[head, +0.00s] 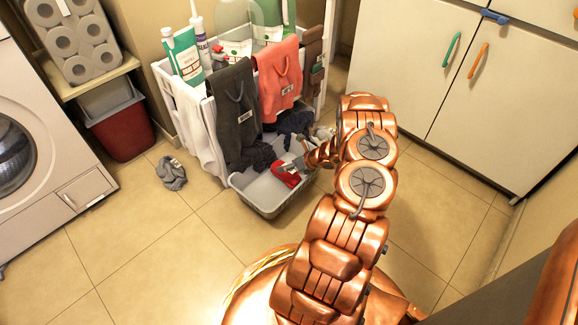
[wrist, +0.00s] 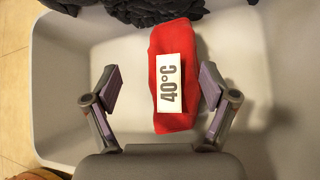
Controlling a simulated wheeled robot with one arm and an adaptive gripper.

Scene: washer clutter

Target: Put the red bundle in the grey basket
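The red bundle (wrist: 180,45) with a white "40°C" label is between the two fingers of my gripper (wrist: 160,88) in the wrist view. The fingers are spread, with a clear gap on the left and a narrower one on the right. The pale floor of the grey basket (wrist: 72,100) shows around and under the bundle. In the head view the red bundle (head: 287,174) is within the outline of the grey basket (head: 262,205), below my gripper (head: 305,163). Whether it rests fully on the basket floor is hard to tell.
Dark cloth (wrist: 145,10) lies at the basket's far end. A white rack (head: 190,110) with hanging dark and coral cloths (head: 278,75) stands behind it. A grey bundle (head: 171,173) lies on the floor at left, near the washer (head: 40,160). Cabinets (head: 470,80) stand at right.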

